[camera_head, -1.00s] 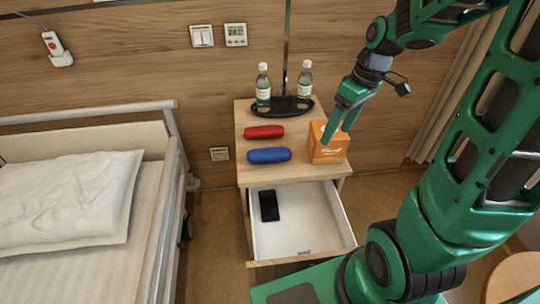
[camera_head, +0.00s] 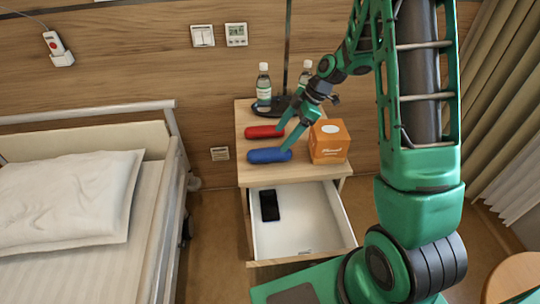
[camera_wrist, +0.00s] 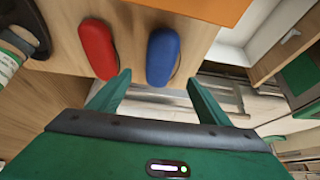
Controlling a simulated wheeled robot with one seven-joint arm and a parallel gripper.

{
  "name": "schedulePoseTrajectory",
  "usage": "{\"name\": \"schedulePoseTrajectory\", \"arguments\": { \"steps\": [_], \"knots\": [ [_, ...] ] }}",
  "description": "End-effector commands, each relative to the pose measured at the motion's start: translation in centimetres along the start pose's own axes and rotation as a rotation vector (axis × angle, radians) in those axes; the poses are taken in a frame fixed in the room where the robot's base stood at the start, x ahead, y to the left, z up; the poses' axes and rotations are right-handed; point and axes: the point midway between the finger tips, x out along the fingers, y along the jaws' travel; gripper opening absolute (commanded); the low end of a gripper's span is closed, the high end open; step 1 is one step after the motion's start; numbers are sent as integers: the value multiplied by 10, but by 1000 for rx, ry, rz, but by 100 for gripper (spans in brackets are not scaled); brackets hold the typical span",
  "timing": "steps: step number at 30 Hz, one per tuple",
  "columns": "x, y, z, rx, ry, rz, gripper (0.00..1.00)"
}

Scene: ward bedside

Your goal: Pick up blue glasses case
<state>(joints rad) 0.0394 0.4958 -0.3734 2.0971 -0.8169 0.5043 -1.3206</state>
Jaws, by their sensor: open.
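The blue glasses case (camera_head: 264,156) lies on the bedside cabinet top near its front edge. In the wrist view the blue case (camera_wrist: 163,56) is ahead of my gripper, between the lines of the two fingers and closer to the right one. The red glasses case (camera_head: 262,132) lies behind it; in the wrist view it is the red shape (camera_wrist: 97,48) ahead of the left finger. My gripper (camera_head: 285,142) is open and empty, above the cabinet top at the right end of the cases. Its fingers (camera_wrist: 157,88) overlap the cases in the head view, and I cannot tell their exact height.
An orange box (camera_head: 329,143) stands right of my gripper. A dark tray (camera_head: 268,111) with two bottles (camera_head: 264,85) is at the back. Below, the drawer (camera_head: 315,215) is pulled open with a black phone (camera_head: 269,206) inside. The bed (camera_head: 130,255) is at the left.

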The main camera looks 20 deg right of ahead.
Motion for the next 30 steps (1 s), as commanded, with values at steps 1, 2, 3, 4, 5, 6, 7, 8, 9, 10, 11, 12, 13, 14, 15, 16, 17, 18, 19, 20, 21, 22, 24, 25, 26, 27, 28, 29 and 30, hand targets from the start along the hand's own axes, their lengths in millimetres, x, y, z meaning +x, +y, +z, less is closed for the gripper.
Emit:
{"name": "schedulePoseTrajectory", "arguments": {
  "steps": [1,2,3,4,5,6,7,8,9,10,11,12,13,14,15,16,17,18,19,20,21,22,24,25,26,27,28,29,30],
  "knots": [
    [9,-1,0,1,-1,-3,71],
    [13,-1,0,1,-1,-3,71],
    [18,0,0,1,-1,-2,71],
    [22,0,0,1,-1,-2,71],
    [25,0,1,1,-2,-2,71],
    [29,0,1,2,-2,-2,71],
    [30,0,1,2,-2,-1,71],
    [32,0,1,2,-2,1,71],
    [33,0,1,2,-2,1,71],
    [35,0,1,2,-2,1,71],
    [37,0,1,2,-2,0,71],
    [40,0,1,3,-2,-1,71],
    [44,-1,2,3,-2,-3,71],
    [48,-1,2,3,-2,-3,71],
    [54,-1,2,2,-2,-3,71],
    [59,-1,2,3,-3,-3,71],
    [63,0,3,3,-3,-3,71],
    [68,0,3,3,-3,-2,71],
    [72,0,3,3,-3,-3,71],
    [76,0,3,3,-2,-2,71],
    [79,0,3,3,-2,-1,71],
    [81,0,3,3,-2,-1,71],
    [84,0,3,3,-2,0,71],
    [85,0,3,3,-2,1,71],
    [86,0,3,3,-2,1,71],
    [86,1,3,4,-2,1,71],
    [86,1,3,4,-2,1,71],
    [85,1,3,4,-2,1,71],
    [85,1,3,4,-2,1,71]
  ]
}}
